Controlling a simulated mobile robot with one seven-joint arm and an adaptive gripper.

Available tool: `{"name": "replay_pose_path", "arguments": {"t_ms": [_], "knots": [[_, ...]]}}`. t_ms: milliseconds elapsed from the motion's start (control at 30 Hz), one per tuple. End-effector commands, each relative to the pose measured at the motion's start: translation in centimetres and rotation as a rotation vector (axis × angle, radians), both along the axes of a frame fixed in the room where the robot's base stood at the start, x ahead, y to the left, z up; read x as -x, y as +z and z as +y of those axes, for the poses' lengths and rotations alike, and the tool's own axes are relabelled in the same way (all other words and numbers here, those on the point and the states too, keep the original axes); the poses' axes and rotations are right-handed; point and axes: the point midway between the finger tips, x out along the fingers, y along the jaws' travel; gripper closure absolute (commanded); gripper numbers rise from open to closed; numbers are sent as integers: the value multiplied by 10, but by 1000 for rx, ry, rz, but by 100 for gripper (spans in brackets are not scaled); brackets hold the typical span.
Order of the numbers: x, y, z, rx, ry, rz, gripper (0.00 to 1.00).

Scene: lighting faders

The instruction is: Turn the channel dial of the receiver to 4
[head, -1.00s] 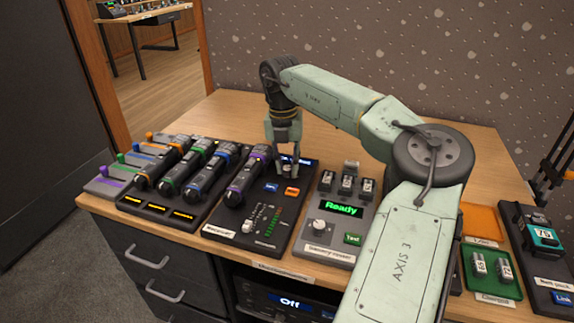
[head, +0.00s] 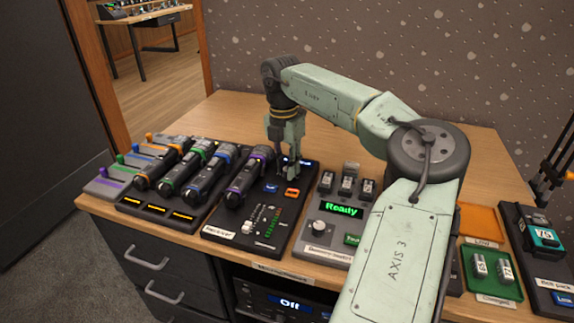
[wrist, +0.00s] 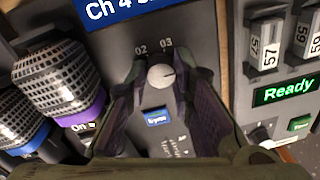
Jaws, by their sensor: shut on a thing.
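The receiver (head: 238,225) is a dark panel on the desk, beside the row of microphones. My gripper (head: 286,178) points down at the far end of the receiver. In the wrist view, its fingers (wrist: 161,84) are shut on the dial from both sides.
A microphone with a purple ring (head: 243,182) lies close on the left. A blue button (wrist: 157,118) sits just below the dial. A panel showing "Ready" (head: 342,208) with battery-like blocks (head: 347,184) stands on the right. The desk behind is clear.

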Motion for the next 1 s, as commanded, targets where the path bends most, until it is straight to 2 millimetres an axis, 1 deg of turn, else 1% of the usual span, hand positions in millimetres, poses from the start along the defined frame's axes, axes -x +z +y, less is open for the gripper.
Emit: {"name": "replay_pose_path", "arguments": {"t_ms": [233,267,533,567,867,967,1000], "knots": [[1,-1,0,1,0,4,100],[1,-1,0,1,0,4,77],[1,0,0,0,1,2,59],[1,0,0,0,1,2,58],[0,1,0,-1,1,1,58],[0,9,0,1,1,1,58],[-1,15,1,1,1,-1,58]]}}
